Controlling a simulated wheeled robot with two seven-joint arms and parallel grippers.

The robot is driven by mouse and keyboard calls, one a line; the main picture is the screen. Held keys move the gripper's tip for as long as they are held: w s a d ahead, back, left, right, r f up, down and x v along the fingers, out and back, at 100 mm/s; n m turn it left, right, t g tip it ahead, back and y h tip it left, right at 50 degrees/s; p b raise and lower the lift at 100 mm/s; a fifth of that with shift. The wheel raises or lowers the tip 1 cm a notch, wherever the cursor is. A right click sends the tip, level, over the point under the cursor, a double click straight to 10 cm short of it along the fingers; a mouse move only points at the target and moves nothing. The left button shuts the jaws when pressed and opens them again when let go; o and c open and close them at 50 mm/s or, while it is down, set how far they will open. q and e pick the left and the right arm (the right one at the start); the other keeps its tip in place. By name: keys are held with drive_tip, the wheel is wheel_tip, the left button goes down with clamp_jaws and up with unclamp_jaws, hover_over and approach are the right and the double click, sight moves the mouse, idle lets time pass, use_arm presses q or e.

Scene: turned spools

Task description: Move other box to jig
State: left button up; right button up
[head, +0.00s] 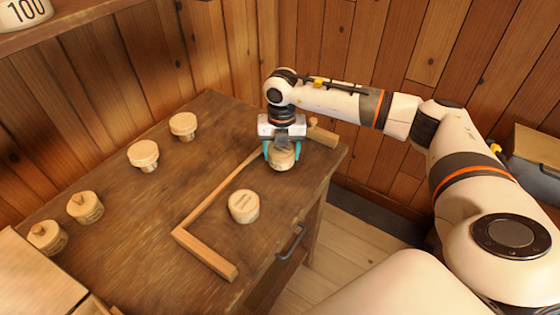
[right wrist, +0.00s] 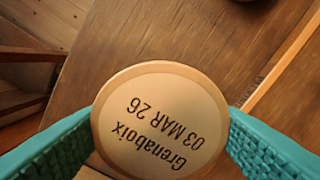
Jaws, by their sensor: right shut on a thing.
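My right gripper (head: 282,152) is shut on a round wooden box (head: 283,161) near the far right end of the table. In the right wrist view the box (right wrist: 160,120) lies between the teal fingers, its lid reading "Grenaboix 03 MAR 26". I cannot tell whether it touches the table. The jig is a wooden angled frame (head: 205,261) of thin strips lying on the table. Another round box (head: 243,206) with marks on its lid stands inside the jig's angle, apart from the held box. My left gripper is not in view.
Several round wooden pieces stand along the table's left side, including a lidded one (head: 143,155) and a knobbed one (head: 85,207). A pale wooden block (head: 322,135) lies behind the gripper. A drawer handle (head: 291,243) sticks out at the front. The table's (head: 110,245) middle left is clear.

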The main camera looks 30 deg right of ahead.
sight(282, 161)
wheel_tip(282, 161, down, 3)
drive_tip(key=shift+s+f+p, duration=0.1)
drive_tip(key=shift+p, duration=0.2)
drive_tip(key=shift+f, duration=0.25)
drive_tip(key=shift+f, duration=0.1)
drive_tip(key=shift+f, duration=0.15)
drive_tip(key=o, duration=1)
drive_tip(key=shift+c, duration=0.2)
